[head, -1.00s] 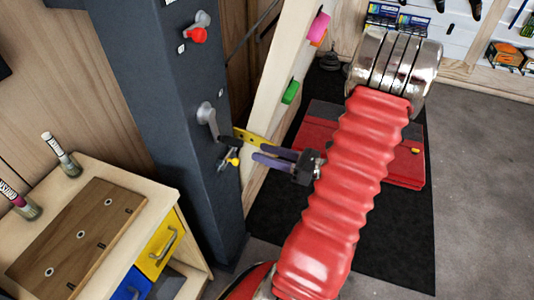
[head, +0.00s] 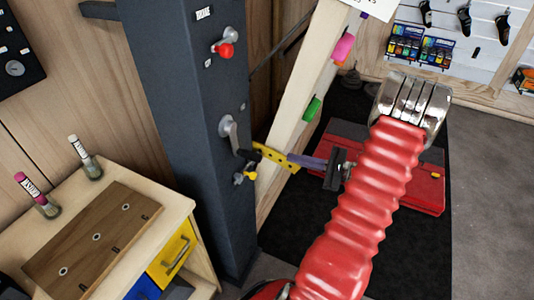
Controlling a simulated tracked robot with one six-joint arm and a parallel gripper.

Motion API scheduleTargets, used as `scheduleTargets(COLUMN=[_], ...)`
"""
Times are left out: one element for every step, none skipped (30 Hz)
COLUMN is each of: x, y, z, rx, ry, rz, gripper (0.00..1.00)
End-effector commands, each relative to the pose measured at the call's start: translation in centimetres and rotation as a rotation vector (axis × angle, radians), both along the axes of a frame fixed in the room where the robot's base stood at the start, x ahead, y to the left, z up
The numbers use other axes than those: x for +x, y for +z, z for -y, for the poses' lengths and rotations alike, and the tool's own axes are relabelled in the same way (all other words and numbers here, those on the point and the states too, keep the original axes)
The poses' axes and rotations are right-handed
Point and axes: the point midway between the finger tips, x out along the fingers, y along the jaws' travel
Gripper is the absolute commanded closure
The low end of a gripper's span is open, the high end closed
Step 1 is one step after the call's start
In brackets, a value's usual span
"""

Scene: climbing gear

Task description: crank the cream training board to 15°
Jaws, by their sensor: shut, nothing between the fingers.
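The cream training board (head: 303,105) shows edge-on as a slanted beam right of a dark column (head: 185,120), with a pink hold (head: 343,46) and a green hold (head: 311,109) on its far side. A grey crank handle (head: 229,130) sits on the column and points down, with a dark grip at its lower end. A yellow strip with holes (head: 275,156) crosses in front of the board's lower part. My gripper (head: 293,161), with purple fingers, is shut and empty at the strip's right end, to the right of the crank. I cannot tell whether it touches the strip.
A red-knobbed lever (head: 224,49) is higher on the column, and a yellow knob (head: 246,174) is below the crank. A red pad (head: 425,185) lies on a black mat (head: 360,245). Grey floor is clear at right.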

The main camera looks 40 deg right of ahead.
Motion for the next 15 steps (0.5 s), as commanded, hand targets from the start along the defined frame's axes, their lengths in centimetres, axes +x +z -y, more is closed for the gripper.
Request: scheduleTargets(x=[0.1,0.1,0.1,0.1,0.2,0.2,0.2,0.2,0.2,0.2,0.2,0.2,0.2,0.2,0.1], y=[0.0,0.0,0.1,0.1,0.2,0.3,0.4,0.5,0.6,0.7,0.8,1.0,1.1,1.2,1.3], z=[0.5,0.7,1.0,1.2,1.5,1.8,2.0,2.1,2.4,2.5,2.7,2.9,2.9,3.0,3.1], rx=[-0.069,-0.115,-0.173,-0.219,-0.262,-0.320,-0.364,-0.407,-0.463,-0.507,-0.549,-0.605,-0.646,-0.685,-0.732], ry=[0.010,0.015,0.023,0.028,0.034,0.040,0.044,0.050,0.056,0.060,0.065,0.070,0.072,0.076,0.079], rz=[0.036,0.058,0.088,0.111,0.133,0.165,0.188,0.212,0.243,0.267,0.290,0.321,0.345,0.368,0.396], gripper=[1.00,1.00,1.00,1.00,1.00,1.00,1.00,1.00,1.00,1.00,1.00,1.00,1.00,1.00,1.00])
